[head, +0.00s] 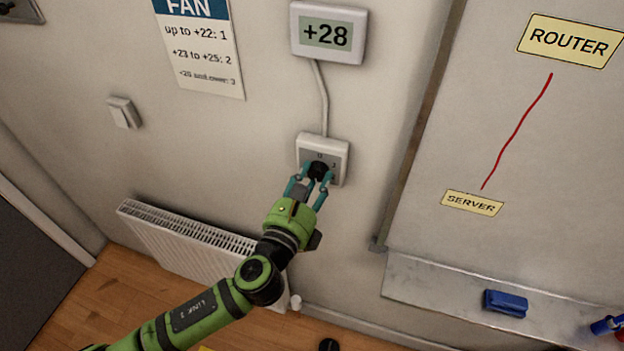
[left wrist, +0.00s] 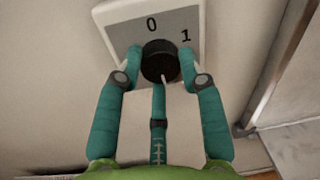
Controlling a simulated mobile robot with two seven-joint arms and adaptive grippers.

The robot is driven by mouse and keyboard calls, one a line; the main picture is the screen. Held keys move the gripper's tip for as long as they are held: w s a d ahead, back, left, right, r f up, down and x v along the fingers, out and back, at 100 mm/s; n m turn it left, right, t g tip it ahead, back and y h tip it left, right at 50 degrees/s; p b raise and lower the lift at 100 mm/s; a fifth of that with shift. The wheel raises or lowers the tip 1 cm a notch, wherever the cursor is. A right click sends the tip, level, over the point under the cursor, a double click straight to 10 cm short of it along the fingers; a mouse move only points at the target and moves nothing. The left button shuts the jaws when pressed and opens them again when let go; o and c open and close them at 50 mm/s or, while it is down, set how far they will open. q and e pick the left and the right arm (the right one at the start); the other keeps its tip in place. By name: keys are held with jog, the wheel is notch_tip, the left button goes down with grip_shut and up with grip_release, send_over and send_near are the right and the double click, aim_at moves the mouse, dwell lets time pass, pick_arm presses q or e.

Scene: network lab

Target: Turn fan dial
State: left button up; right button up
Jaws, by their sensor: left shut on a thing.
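The fan dial is a round black knob (head: 318,168) on a white wall plate (head: 338,149). In the left wrist view the black knob (left wrist: 158,62) has a light mark on its lower right edge. The plate's grey face (left wrist: 178,22) reads 0 above the knob and 1 to its upper right; any other numbers are hidden. My left gripper (head: 315,176) is shut on the knob, one teal finger on each side. The wall display (head: 328,32) reads +28. The FAN sign (head: 200,45) lists temperature ranges with settings 1, 2 and 3. My right gripper is not in view.
A cable (head: 321,95) runs from the display down to the dial plate. A white radiator (head: 180,245) is below left, a light switch (head: 124,112) left. A whiteboard (head: 540,130) with a ledge (head: 440,287) holding a blue eraser (head: 505,303) stands right.

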pick_arm(q)
jog(key=o, duration=1.1)
jog(key=shift+d+f, duration=0.1)
jog(key=shift+f, duration=0.1)
jog(key=shift+o, duration=0.2)
jog(key=v, duration=1.2)
